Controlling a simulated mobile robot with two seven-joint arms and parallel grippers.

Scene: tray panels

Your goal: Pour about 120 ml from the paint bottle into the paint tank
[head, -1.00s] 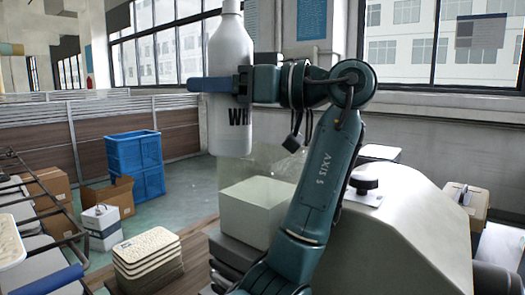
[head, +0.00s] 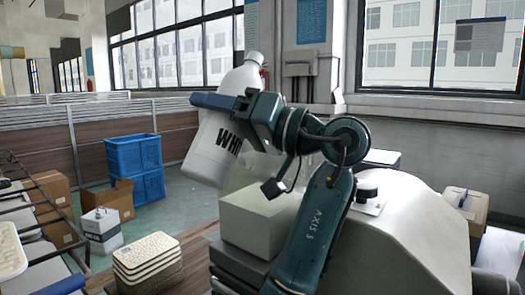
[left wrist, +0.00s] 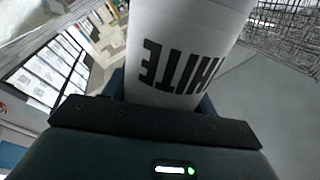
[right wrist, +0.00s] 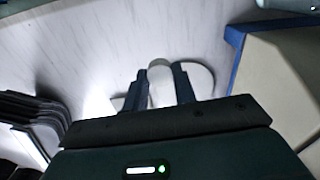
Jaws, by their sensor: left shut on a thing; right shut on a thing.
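The paint bottle (head: 212,146) is white with black lettering. It is tilted, with its neck up and leaning right, above and left of the paint tank. My left gripper (head: 205,101) is shut around its body; the bottle also fills the left wrist view (left wrist: 188,45). The paint tank (head: 262,222) looks like a clear-walled box with a pale block of content in its lower part. My arm partly covers its right side. No stream shows. My right gripper (right wrist: 161,70) is shut on a small pale rounded thing (right wrist: 160,88), shown only in the right wrist view.
A stack of cream trays (head: 148,262) stands left of the tank. A large pale rounded housing (head: 400,240) with a dark knob (head: 367,192) is on the right. Blue crates (head: 135,155) and cardboard boxes (head: 50,190) are farther back on the floor.

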